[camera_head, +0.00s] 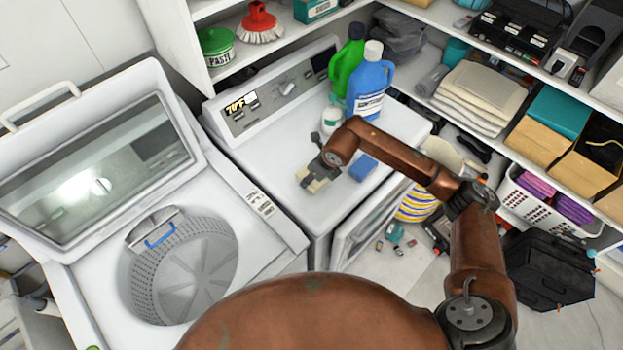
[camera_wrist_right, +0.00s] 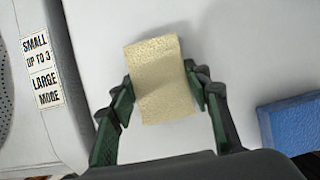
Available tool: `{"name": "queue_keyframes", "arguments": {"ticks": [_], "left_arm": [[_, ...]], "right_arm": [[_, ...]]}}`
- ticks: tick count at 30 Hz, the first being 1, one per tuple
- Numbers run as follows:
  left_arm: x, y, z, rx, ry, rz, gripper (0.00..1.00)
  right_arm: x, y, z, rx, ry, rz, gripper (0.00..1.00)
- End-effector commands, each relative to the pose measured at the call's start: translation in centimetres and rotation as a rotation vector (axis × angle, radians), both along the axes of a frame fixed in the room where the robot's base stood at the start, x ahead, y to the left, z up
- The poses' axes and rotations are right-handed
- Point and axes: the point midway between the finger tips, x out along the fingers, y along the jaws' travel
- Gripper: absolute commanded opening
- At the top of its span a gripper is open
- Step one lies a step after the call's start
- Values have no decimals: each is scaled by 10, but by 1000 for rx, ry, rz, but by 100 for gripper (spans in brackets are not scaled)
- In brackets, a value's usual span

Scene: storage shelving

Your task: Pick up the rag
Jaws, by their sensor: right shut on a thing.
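The rag (camera_wrist_right: 160,80) is a pale yellow, textured piece of cloth. In the right wrist view it lies between the two dark green fingers of my right gripper (camera_wrist_right: 161,110), which is shut on it. In the head view the rag (camera_head: 316,186) shows as a small pale patch at my right gripper (camera_head: 312,178), over the front left part of the white dryer top. I cannot tell whether the rag still touches the surface. My left gripper does not show in the head view.
A blue sponge-like block (camera_head: 363,167) lies right of the gripper. Blue (camera_head: 370,82) and green (camera_head: 346,62) bottles and a small white bottle (camera_head: 331,118) stand behind. An open top-loading washer (camera_head: 185,265) is on the left. Shelves (camera_head: 480,120) stand at right.

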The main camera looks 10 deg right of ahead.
Motion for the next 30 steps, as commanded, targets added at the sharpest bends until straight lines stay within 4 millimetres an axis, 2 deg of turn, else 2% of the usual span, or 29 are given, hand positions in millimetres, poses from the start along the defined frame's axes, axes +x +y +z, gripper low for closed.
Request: {"name": "queue_keyframes", "arguments": {"ticks": [8,14,20,25,30], "left_arm": [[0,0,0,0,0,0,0],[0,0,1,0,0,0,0],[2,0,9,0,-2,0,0],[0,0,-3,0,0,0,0],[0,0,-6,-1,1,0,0]], "right_arm": [[0,0,0,0,0,0,20],[0,0,1,0,0,0,20],[-1,0,8,0,1,0,20],[2,0,34,-1,-7,3,20],[-26,4,68,0,-6,4,20]]}}
